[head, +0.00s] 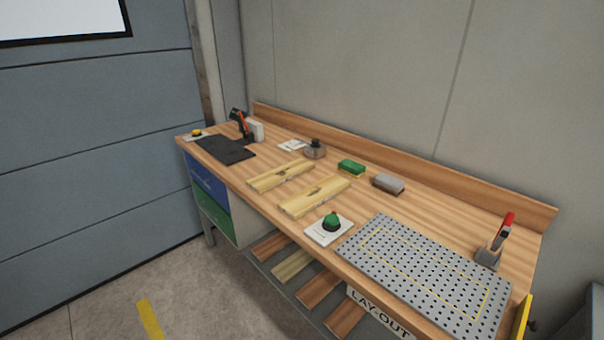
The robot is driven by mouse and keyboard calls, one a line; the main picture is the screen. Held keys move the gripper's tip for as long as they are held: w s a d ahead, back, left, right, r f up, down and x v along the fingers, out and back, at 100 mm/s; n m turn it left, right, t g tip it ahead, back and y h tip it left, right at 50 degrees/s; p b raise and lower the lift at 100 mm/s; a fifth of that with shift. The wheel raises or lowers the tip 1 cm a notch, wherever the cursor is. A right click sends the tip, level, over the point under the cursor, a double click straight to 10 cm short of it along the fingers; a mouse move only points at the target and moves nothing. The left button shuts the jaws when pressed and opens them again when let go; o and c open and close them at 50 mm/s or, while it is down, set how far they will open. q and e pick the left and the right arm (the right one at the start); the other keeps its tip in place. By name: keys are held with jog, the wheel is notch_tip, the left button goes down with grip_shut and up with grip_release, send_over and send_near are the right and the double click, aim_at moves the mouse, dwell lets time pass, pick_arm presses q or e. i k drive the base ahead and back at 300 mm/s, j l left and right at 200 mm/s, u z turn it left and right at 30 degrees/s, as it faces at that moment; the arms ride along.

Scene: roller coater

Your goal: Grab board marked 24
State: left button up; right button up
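Several wooden boards lie side by side on the shelf under the workbench: a brown board (270,247), a paler board (292,265), another brown board (318,289) and one more brown board (345,318) nearest the right. The bench top hides their far ends. I can read no number 24 on any of them. Neither of my grippers is in the head view.
The workbench (250,190) carries a perforated plate (430,270), a green button (331,222), two pale yellow wooden pieces (281,177) (316,197), a dark mat (225,149) and a red-handled tool (505,228). Open floor (190,290) lies in front, left.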

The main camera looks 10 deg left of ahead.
aim_at(266, 181)
jog(key=i+j+z, duration=0.15)
jog(key=j+z, duration=0.2)
jog(key=i+j+z, duration=0.1)
jog(key=j+z, duration=0.6)
jog(key=j, duration=0.2)
jog(key=j+z, duration=0.3)
jog(key=j, duration=3.5)
